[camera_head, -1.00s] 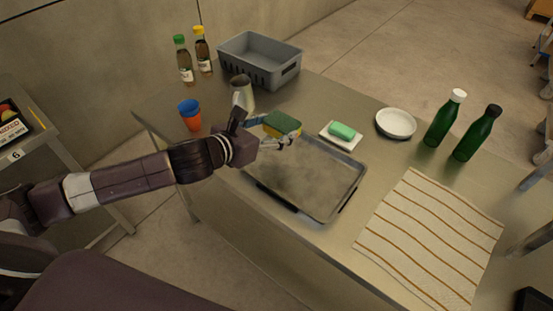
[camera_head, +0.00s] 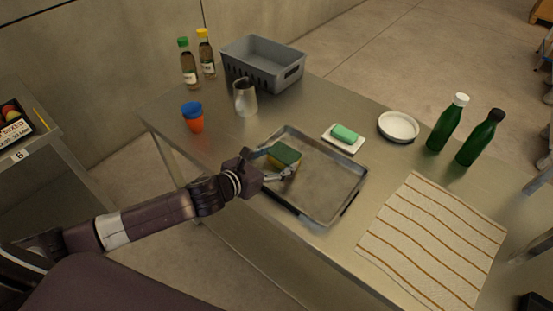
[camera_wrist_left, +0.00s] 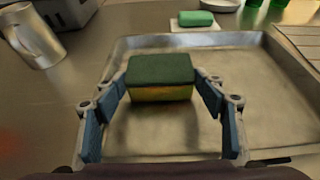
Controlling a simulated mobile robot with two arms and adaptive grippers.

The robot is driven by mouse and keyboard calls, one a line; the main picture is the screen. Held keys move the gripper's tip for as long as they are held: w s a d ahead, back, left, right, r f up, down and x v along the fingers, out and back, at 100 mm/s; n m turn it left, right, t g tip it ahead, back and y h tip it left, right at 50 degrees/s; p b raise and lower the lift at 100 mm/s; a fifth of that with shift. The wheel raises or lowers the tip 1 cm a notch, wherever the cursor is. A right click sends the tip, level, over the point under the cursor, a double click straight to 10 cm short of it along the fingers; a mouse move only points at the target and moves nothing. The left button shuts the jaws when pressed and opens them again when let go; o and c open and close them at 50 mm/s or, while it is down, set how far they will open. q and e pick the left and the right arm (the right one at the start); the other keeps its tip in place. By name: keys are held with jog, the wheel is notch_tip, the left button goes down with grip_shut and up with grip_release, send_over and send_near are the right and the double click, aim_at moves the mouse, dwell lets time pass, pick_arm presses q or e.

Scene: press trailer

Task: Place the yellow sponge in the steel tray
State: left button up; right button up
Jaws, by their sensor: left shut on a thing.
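The yellow sponge (camera_head: 284,158) has a dark green top layer and yellow sides. My left gripper (camera_head: 277,163) is shut on it, and the sponge is over the left part of the steel tray (camera_head: 322,211). In the left wrist view the sponge (camera_wrist_left: 160,92) sits between the two blue-padded fingers of the gripper (camera_wrist_left: 160,88), green side up. The tray (camera_wrist_left: 262,125) lies beneath and beyond it. I cannot tell whether the sponge touches the tray floor. My right gripper is not in view.
A green soap on a white dish (camera_head: 344,135) and a white bowl (camera_head: 398,126) stand behind the tray. A metal pitcher (camera_head: 245,97), an orange-blue cup (camera_head: 193,118) and a grey basket (camera_head: 263,62) are to the left and back. A striped cloth (camera_head: 432,242) lies right.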

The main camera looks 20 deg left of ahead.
pick_arm(q)
jog(key=shift+f, duration=0.15)
jog(key=o, duration=0.7)
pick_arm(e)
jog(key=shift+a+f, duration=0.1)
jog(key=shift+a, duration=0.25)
pick_arm(q)
jog(key=shift+s+r, duration=0.1)
jog(key=shift+r, duration=0.1)
jog(key=b+v, duration=0.2)
jog(key=v, duration=0.8)
jog(key=shift+s+f, duration=0.1)
jog(key=shift+v, duration=0.85)
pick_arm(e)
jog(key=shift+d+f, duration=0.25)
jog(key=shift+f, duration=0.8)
